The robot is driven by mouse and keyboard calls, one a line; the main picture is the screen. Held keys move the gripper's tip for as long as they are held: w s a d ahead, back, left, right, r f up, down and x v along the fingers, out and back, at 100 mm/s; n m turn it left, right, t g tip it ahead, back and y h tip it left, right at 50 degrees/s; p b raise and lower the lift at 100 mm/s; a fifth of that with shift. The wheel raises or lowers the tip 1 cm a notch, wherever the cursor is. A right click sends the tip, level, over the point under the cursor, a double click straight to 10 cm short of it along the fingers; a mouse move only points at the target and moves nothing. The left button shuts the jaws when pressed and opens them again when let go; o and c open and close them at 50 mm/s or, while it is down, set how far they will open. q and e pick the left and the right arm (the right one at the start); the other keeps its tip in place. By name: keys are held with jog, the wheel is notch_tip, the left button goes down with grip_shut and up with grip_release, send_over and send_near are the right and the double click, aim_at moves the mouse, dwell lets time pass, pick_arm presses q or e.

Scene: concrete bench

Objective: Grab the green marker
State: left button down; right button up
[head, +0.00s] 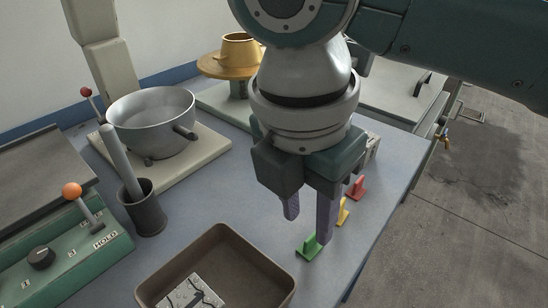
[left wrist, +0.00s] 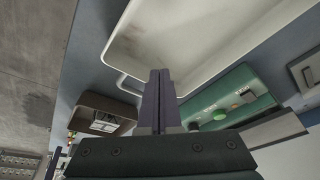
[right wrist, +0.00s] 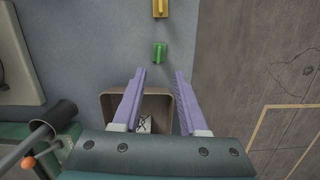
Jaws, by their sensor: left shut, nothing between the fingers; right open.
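The green marker (head: 309,246) is a small upright tab on a flat foot. It stands on the blue-grey bench near its right edge, beside a brown tray. It also shows in the right wrist view (right wrist: 159,53), just beyond the fingertips and between their lines. My right gripper (head: 308,222) is open and empty, above the bench by the green marker. Its fingers (right wrist: 160,73) point toward the marker, apart from it as far as the right wrist view shows. My left gripper (left wrist: 159,73) is shut and empty in the left wrist view, away from the marker.
A yellow marker (head: 343,212) and a red marker (head: 356,187) stand behind the green one. The brown tray (head: 160,285) holds a patterned block (head: 192,293). A dark cup with a pestle (head: 146,209), a metal pot (head: 152,125) and a green control box (head: 70,260) stand left.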

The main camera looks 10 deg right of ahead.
aim_at(312, 236)
pick_arm(q)
jog(key=shift+f+b, duration=0.8)
jog(key=shift+f, duration=0.1)
pick_arm(e)
jog(key=f, duration=0.2)
jog(key=d+f, duration=0.1)
jog(key=f, duration=0.1)
jog(key=w+f, duration=0.1)
jog(key=f, duration=0.1)
jog(key=shift+w+d, duration=0.1)
jog(key=shift+d, duration=0.15)
pick_arm(q)
jog(key=shift+w, duration=0.1)
pick_arm(e)
jog(key=shift+r, duration=0.1)
jog(key=shift+c, duration=0.2)
pick_arm(q)
jog(key=shift+d, duration=0.1)
pick_arm(e)
grip_shut()
